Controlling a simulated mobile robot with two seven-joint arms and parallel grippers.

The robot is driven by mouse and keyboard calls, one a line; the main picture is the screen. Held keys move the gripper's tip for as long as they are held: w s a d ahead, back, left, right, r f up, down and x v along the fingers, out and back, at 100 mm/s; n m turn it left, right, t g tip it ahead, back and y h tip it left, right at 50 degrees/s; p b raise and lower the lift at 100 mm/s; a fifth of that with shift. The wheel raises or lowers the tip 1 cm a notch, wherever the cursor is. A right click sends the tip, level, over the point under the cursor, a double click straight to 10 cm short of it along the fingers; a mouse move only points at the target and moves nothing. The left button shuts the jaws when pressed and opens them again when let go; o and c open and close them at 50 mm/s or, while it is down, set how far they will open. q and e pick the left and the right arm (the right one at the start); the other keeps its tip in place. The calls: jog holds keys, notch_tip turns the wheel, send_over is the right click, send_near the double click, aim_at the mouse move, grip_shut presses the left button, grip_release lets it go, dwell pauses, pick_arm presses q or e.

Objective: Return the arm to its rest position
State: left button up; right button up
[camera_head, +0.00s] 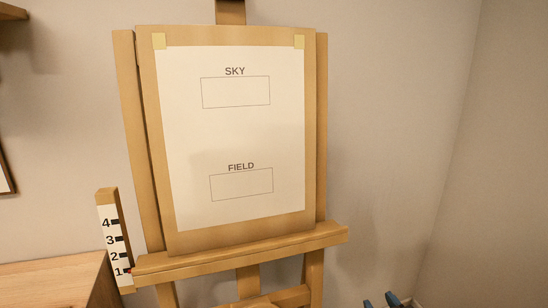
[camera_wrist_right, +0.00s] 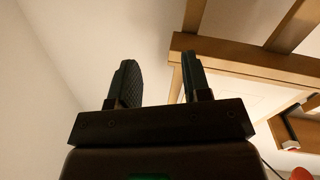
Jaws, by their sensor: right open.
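My right gripper (camera_head: 381,301) shows only as two dark blue fingertips at the bottom edge of the head view, right of the easel and apart from it. In the right wrist view the right gripper (camera_wrist_right: 160,78) has its two dark fingers spread, with nothing between them. The rest of the right arm is hidden below the head view. My left gripper is in neither view.
A wooden easel (camera_head: 322,130) holds a white sheet (camera_head: 235,130) with empty SKY and FIELD boxes. A numbered scale (camera_head: 110,240) stands left of its ledge (camera_head: 240,252), beside a wooden surface (camera_head: 50,275). Bare wall lies right of the easel.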

jog(key=s+d+f+m+g+h, duration=0.1)
jog(key=s+d+f+g, duration=0.1)
jog(key=s+f, duration=0.7)
jog(key=s+d+f+m+g+h, duration=0.1)
jog(key=s+d+f+m+g, duration=0.1)
jog(key=s+f, duration=0.7)
jog(key=s+g, duration=0.1)
jog(key=s, duration=0.3)
jog(key=shift+s+d+f+h, duration=0.2)
jog(key=shift+s+h, duration=0.1)
dwell(0.6)
